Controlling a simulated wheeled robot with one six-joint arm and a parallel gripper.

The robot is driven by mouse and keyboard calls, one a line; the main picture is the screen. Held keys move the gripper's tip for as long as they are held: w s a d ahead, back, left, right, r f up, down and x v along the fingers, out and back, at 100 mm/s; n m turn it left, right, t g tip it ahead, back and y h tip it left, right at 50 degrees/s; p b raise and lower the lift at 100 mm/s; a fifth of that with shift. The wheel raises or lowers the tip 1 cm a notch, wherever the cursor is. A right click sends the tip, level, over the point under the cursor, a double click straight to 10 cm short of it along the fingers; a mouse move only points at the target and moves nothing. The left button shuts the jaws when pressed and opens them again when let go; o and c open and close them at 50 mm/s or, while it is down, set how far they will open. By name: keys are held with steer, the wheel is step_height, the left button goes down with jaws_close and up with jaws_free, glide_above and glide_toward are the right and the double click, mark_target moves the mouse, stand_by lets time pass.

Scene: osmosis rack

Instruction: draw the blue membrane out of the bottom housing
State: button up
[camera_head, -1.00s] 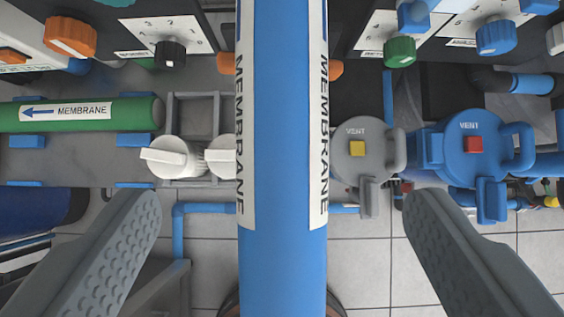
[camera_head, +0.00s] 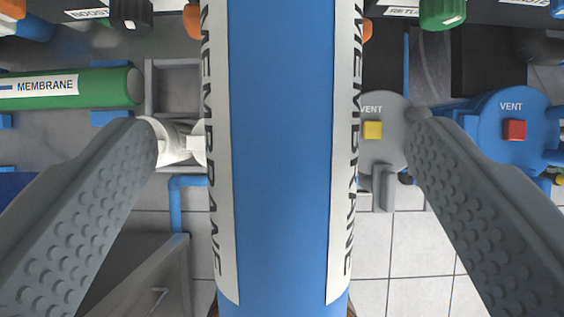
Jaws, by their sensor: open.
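The blue membrane (camera_head: 281,150) is a thick blue tube running top to bottom through the middle of the view. White strips lettered MEMBRANE run along both its sides. My gripper (camera_head: 281,128) is open, with one grey dimpled finger on each side of the tube. A clear gap shows between each finger and the tube. Both ends of the membrane lie outside the view or are hidden, and I cannot make out the bottom housing.
A green membrane (camera_head: 62,89) lies at the left. White valve handles (camera_head: 176,142) are beside the left finger. A grey vent cap (camera_head: 378,150) with a yellow button and a blue vent cap (camera_head: 510,105) with a red button are at the right. Knobs line the top. Tiled floor (camera_head: 415,245) shows below.

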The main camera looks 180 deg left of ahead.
steer(key=shift+x, duration=2.15)
